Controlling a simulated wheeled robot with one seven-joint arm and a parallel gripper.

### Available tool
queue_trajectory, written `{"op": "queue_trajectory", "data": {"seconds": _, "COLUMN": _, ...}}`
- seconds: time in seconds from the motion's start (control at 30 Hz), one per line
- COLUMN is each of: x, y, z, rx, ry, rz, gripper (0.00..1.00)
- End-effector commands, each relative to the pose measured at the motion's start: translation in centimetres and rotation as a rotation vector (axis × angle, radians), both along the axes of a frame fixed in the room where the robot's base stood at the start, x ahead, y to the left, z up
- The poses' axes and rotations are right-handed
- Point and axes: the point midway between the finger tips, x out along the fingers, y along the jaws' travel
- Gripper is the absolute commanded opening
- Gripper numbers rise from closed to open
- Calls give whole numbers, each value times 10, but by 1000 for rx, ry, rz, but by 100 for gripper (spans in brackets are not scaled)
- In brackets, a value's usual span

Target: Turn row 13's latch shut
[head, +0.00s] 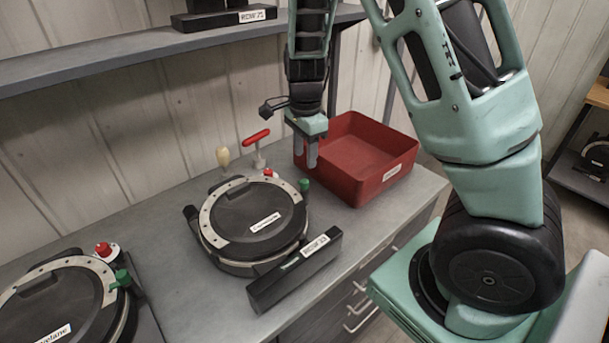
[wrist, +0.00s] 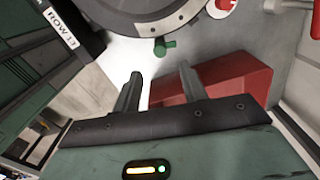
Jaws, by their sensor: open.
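A round black seed meter (head: 252,222) with a pale ring sits on the grey bench. The black box at its front bears a label (head: 314,246) that starts with ROW in the wrist view (wrist: 60,28); its number is hard to read. A green latch knob (head: 304,185) sticks out at the ring's right edge; it also shows in the wrist view (wrist: 165,46). My gripper (head: 311,155) is open and empty, pointing down above and behind the knob. In the wrist view the knob lies just beyond my fingertips (wrist: 160,72), apart from them.
A red bin (head: 400,165) stands close by on the right. A red-handled tool (head: 257,138) and a cream-handled one (head: 223,157) stand behind the meter. Another meter (head: 60,305) with red and green knobs is at left. A shelf (head: 110,60) runs above.

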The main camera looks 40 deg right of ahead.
Motion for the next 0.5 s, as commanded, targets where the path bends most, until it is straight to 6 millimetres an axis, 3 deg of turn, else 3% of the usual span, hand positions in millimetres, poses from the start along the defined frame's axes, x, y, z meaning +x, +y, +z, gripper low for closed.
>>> {"op": "queue_trajectory", "data": {"seconds": 0.2, "x": -1, "y": -1, "z": -44, "rx": 0, "ry": 4, "rz": -2, "gripper": 43}}
{"op": "queue_trajectory", "data": {"seconds": 0.5, "x": 0, "y": 0, "z": -77, "rx": 0, "ry": 1, "rz": 0, "gripper": 43}}
